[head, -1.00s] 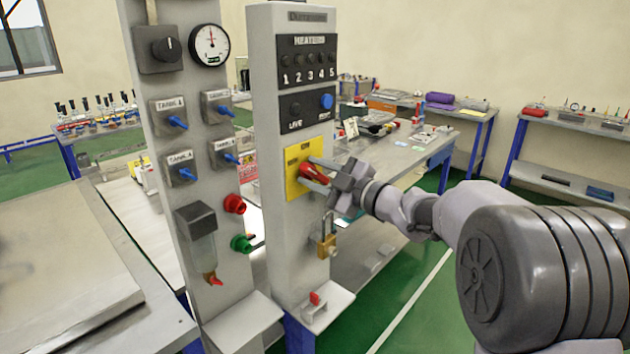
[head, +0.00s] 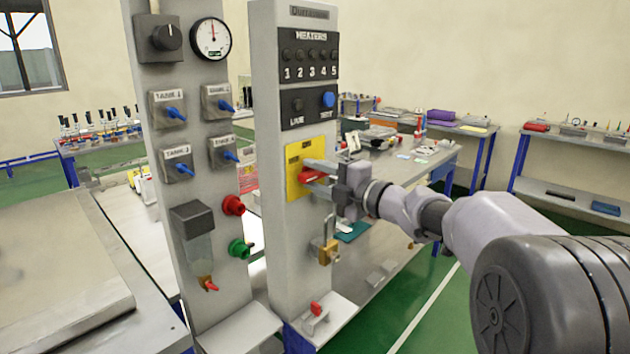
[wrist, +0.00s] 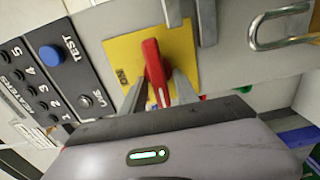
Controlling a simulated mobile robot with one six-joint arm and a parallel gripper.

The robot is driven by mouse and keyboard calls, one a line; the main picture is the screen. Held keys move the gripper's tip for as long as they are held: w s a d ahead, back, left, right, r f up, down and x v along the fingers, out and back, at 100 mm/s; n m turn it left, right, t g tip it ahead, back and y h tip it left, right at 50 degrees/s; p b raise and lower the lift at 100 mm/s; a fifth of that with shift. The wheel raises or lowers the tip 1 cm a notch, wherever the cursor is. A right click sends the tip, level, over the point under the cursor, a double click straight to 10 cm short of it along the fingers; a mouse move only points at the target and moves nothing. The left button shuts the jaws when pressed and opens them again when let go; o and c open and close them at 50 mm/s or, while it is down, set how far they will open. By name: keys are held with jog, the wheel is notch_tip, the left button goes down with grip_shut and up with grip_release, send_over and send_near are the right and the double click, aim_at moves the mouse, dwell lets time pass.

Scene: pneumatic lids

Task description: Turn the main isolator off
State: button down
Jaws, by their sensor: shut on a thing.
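The main isolator is a red rotary handle (head: 311,174) on a yellow plate (head: 293,182), on the front of the right grey panel column. My gripper (head: 322,180) has its fingers on either side of the red handle and is shut on it. In the wrist view the red handle (wrist: 156,72) stands out from the yellow plate (wrist: 126,54) between the two fingers (wrist: 158,96). In the head view the handle points roughly sideways to the right. The gripper partly hides it there, and the plate's lettering is too small to read fully.
A brass padlock (head: 328,252) hangs below the plate. A heaters panel (head: 309,56) and a blue test button (head: 327,100) are above. The left column carries blue tank valves (head: 176,115), a gauge (head: 210,40) and red (head: 232,206) and green (head: 240,248) fittings. Workbenches stand behind.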

dwell(0.3)
jog(key=c, duration=1.3)
grip_release()
jog(key=shift+s+d, duration=0.1)
